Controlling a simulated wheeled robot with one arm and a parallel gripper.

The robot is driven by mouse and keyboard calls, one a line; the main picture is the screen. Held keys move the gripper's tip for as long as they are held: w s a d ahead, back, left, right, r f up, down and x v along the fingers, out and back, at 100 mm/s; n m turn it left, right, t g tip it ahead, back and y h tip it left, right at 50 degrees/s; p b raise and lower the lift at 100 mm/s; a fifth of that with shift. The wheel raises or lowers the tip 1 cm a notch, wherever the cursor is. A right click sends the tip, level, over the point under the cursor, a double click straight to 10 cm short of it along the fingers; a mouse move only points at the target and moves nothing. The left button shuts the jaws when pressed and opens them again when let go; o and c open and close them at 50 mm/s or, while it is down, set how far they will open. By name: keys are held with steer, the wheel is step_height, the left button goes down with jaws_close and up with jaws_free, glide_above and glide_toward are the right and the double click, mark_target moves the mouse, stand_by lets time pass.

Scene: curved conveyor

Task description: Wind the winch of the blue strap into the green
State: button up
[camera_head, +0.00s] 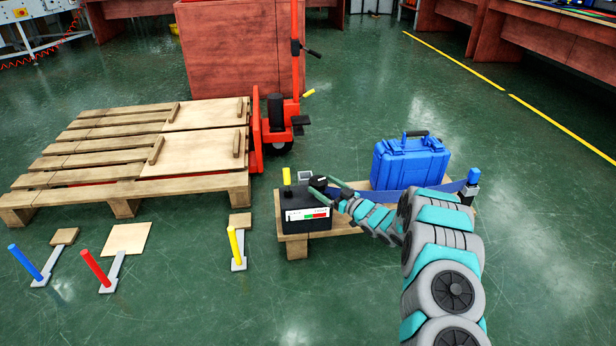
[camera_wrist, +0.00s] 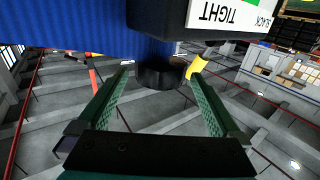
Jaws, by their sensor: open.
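The winch box (camera_head: 305,222) is black and stands at the front left of a low wooden pallet. Its white gauge (camera_head: 298,214) has red and green bands; the needle is too small to read. The wrist view shows the words TIGHT and SLACK upside down on this gauge (camera_wrist: 228,16). The blue strap (camera_head: 383,195) runs across the pallet and fills the upper left of the wrist view (camera_wrist: 75,27). My gripper (camera_head: 334,187) is at the winch. Its green fingers are open, with a round black knob (camera_wrist: 160,76) between and just beyond their tips; contact cannot be told.
A blue case (camera_head: 411,162) stands on the pallet behind the strap. A blue-topped post (camera_head: 472,180) is at its right end. A yellow peg (camera_head: 287,177) rises by the winch. Red, blue and yellow levers stand on the floor at left, before a larger pallet (camera_head: 90,192).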

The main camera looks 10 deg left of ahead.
mark_target(312, 179)
steer(key=shift+x, duration=3.05)
steer(key=c, duration=1.2)
steer(key=shift+c, duration=0.2)
steer(key=shift+a+b, duration=0.1)
steer(key=shift+b, duration=0.2)
